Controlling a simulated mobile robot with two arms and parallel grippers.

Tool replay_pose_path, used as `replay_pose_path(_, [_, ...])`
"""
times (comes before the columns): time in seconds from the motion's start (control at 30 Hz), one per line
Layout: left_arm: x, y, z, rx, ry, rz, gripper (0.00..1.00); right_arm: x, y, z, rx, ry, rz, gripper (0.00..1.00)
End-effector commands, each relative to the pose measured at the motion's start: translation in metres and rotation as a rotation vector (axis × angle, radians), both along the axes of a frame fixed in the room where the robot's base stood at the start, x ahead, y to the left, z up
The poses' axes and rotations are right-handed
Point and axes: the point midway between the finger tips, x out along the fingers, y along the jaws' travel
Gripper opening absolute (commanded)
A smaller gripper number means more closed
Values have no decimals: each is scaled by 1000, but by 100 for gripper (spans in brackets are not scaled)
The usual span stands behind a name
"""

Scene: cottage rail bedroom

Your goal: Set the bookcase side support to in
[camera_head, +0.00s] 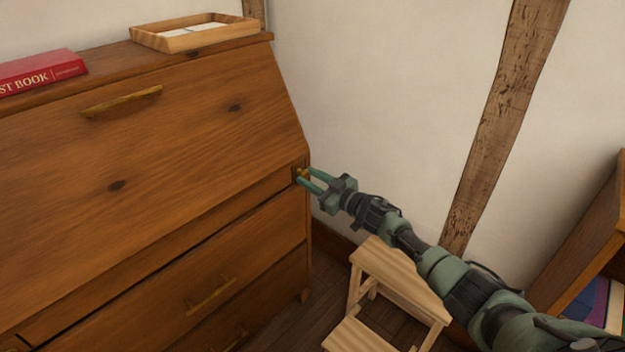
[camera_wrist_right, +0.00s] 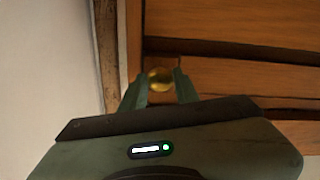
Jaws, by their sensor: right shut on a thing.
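A wooden bureau-style bookcase (camera_head: 190,140) with a slanted front fills the left of the head view. At its right front edge, just below the slanted front, is the side support's small brass knob (camera_head: 301,173). In the right wrist view the round brass knob (camera_wrist_right: 160,79) sits between my fingertips. My right gripper (camera_head: 303,179), also in the right wrist view (camera_wrist_right: 158,82), is shut on this knob. The support's body is mostly hidden, and I cannot tell how far it stands out. My left gripper is out of view.
A red book (camera_head: 40,70) and a wooden tray (camera_head: 194,36) lie on top of the bookcase. A pale wooden step stool (camera_head: 400,278) stands on the floor under my right arm. A shelf with books (camera_head: 597,300) is at the far right. A white wall is behind.

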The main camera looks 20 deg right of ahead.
Motion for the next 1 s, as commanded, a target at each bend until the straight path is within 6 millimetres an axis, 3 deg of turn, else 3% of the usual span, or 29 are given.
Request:
replay_pose_path(0.17, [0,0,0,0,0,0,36,2,0,4,2,-5,-3,0])
replay_pose_path(0.2, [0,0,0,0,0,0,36,2,0,4,2,-5,-3,39])
replay_pose_path(0.27, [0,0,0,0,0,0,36,2,0,4,2,-5,-3,52])
replay_pose_path(0.67, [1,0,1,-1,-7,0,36,-6,-4,2,1,-2,-3,52])
replay_pose_path(0.8, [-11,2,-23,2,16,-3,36,-26,-11,3,0,0,0,52])
replay_pose_path(1.0, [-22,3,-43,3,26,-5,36,-56,-23,2,1,-1,-1,52])
